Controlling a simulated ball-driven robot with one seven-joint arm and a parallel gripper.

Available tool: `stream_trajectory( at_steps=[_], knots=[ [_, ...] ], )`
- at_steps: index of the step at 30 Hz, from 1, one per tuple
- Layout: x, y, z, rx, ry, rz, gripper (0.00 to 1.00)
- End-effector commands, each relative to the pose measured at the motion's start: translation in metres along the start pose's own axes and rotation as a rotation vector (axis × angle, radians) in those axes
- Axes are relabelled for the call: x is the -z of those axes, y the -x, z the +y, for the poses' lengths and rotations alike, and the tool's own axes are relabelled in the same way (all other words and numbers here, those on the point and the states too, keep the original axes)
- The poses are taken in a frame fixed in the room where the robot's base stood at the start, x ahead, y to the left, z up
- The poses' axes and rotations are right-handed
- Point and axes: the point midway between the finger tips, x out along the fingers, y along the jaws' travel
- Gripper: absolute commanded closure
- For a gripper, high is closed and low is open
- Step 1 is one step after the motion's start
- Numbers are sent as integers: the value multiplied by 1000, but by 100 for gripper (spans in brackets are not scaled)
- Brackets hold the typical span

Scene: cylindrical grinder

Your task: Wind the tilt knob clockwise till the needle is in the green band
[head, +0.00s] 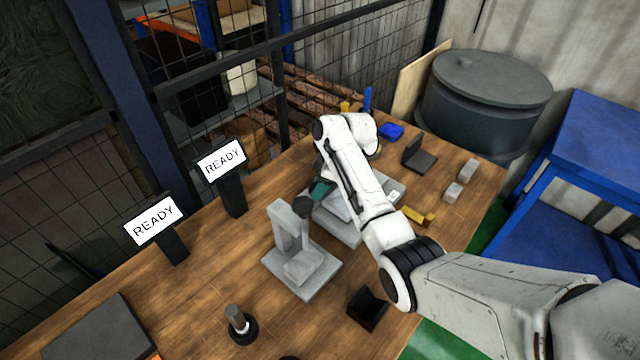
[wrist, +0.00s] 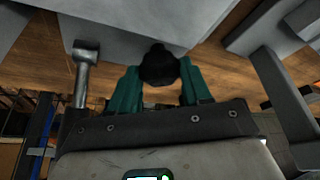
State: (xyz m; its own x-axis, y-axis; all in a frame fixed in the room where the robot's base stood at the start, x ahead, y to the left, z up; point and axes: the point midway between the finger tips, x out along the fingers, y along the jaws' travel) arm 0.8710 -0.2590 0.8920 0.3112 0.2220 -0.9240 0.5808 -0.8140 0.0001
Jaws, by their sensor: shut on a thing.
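My gripper (head: 320,188) reaches down over the grey machine (head: 341,226) in the middle of the bench. In the wrist view its two teal fingers (wrist: 158,85) are shut on a black rounded knob (wrist: 158,64), one finger on each side. The knob also shows in the head view as a dark round shape (head: 303,207) at the fingertips. My arm covers much of the machine. A small white plate (head: 394,195) shows on it beside my arm, too small to read. I cannot make out a needle or a green band in either view.
A grey upright stand (head: 300,280) is close in front of the machine. A metal post (wrist: 86,70) is left of the fingers in the wrist view. Two READY signs (head: 222,159) (head: 155,217) stand left.

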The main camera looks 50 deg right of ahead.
Motion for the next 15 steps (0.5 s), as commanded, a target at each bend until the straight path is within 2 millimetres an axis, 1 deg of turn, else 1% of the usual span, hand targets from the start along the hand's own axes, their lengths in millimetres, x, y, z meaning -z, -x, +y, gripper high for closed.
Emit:
stream_trajectory(
  at_steps=[5,12,15],
  knots=[
    [2,3,-2,-42,-101,-1,82],
    [2,2,-4,-130,-315,-1,82],
    [2,1,-4,-150,-363,-1,82]
  ],
)
